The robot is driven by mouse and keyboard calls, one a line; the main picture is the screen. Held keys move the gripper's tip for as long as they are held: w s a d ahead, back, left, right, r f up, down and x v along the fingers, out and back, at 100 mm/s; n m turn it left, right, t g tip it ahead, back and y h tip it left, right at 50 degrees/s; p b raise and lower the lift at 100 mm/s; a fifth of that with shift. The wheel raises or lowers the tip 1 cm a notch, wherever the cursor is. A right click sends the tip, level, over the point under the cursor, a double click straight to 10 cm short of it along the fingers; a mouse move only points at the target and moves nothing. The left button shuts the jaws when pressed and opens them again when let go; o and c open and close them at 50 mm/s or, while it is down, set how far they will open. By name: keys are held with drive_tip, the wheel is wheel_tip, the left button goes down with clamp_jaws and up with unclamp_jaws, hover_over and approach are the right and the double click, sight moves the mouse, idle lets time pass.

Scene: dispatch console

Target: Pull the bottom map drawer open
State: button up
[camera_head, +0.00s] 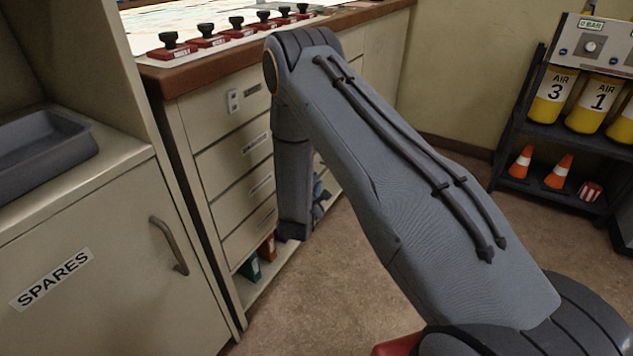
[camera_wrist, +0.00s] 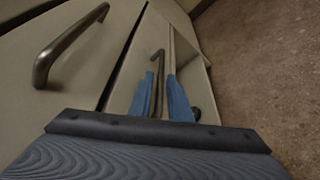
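The map drawer cabinet stands left of my arm in the head view, with several cream drawer fronts stacked under a wooden top. The lowest drawer front (camera_head: 248,237) in the stack is partly hidden by my arm. In the wrist view a slim metal handle (camera_wrist: 159,66) is on a cream front ahead of my gripper (camera_wrist: 160,97). My two blue fingers are apart, one on each side of the handle's near end; contact cannot be told. My gripper is mostly hidden behind my arm in the head view. A larger bar handle (camera_wrist: 66,44) is on the neighbouring front, to the left.
Binders (camera_head: 268,248) stand on an open shelf below the drawers. A SPARES cupboard (camera_head: 110,290) with a curved handle is at left. A dark rack (camera_head: 548,190) with air cylinders and cones is at right. The brown floor (camera_head: 325,290) is clear.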

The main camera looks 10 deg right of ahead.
drive_tip(key=shift+b+x, duration=0.3)
drive_tip(key=shift+x, duration=1)
clamp_jaws()
drive_tip(key=shift+f, duration=0.1)
